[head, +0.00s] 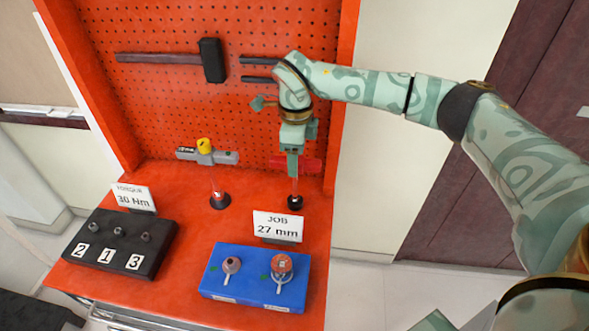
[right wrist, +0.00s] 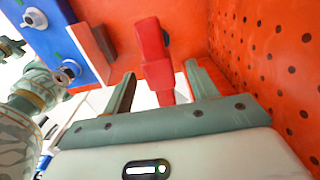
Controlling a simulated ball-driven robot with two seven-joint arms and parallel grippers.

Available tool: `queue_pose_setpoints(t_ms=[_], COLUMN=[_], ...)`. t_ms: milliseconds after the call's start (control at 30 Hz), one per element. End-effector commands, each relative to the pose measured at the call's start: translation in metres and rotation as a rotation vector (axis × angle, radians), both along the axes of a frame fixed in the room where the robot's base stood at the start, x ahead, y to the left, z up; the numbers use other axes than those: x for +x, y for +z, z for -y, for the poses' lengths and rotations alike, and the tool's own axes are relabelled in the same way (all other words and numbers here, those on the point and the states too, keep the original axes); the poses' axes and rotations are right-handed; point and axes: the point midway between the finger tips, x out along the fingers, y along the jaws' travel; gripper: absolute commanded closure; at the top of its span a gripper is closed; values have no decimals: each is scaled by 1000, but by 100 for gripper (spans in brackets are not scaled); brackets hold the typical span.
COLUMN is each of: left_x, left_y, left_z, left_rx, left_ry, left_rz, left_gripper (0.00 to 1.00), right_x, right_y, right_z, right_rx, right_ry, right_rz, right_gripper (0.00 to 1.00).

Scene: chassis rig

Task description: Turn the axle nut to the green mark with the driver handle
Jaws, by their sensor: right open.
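A red driver handle (head: 308,165) sits crosswise on a thin upright post with a black foot at the right of the orange bench. My right gripper (head: 292,152) is over it, pointing down. In the right wrist view the jaws (right wrist: 160,72) are open on both sides of the red handle (right wrist: 152,50), with gaps beside it. A blue block (head: 243,287) at the bench front carries two round nut fittings, a grey one (head: 231,264) and a reddish-topped one (head: 281,263).
A grey tool with a yellow part (head: 205,147) stands on another post to the left. A black block (head: 110,262) with sockets numbered 1 to 3 is front left. Signs read 30 Nm (head: 134,196) and JOB 27 mm (head: 278,224). A hammer (head: 212,60) hangs on the pegboard.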

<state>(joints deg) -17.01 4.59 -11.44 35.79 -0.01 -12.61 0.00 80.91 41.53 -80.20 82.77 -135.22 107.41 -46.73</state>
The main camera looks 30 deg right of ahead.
Motion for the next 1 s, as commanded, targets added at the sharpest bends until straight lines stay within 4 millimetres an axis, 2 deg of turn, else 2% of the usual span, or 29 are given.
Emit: queue_pose_setpoints(t_ms=[33, 100, 300, 333, 500, 533, 833, 1000], left_x=[-2, -4, -5, -5, -7, -7, -7, -5], left_y=[-5, -6, -5, -5, -5, -5, -4, 1], left_z=[0, 0, 0, 0, 0, 0, 0, 0], left_rx=[1, 0, 1, 1, 1, 1, 1, 1], left_ry=[0, 0, -1, -1, -1, -1, -1, -1], left_rz=[-5, -7, -9, -9, -12, -12, -12, -8], left_gripper=[100, 100, 100, 100, 100, 100, 100, 100], right_x=[-1, -1, 0, 0, -1, -1, 0, 0], right_y=[-13, -20, -20, -20, -19, -19, -17, -2], right_z=[-1, -1, -1, -1, -1, -1, -1, 0], right_rx=[1, 2, 1, 1, 1, 1, 1, 0], right_ry=[0, 0, 1, 1, 1, 1, 1, 1], right_rz=[-5, -4, 0, 0, -1, -1, 1, 3], right_gripper=[42, 42, 42, 45, 92, 96, 96, 96])
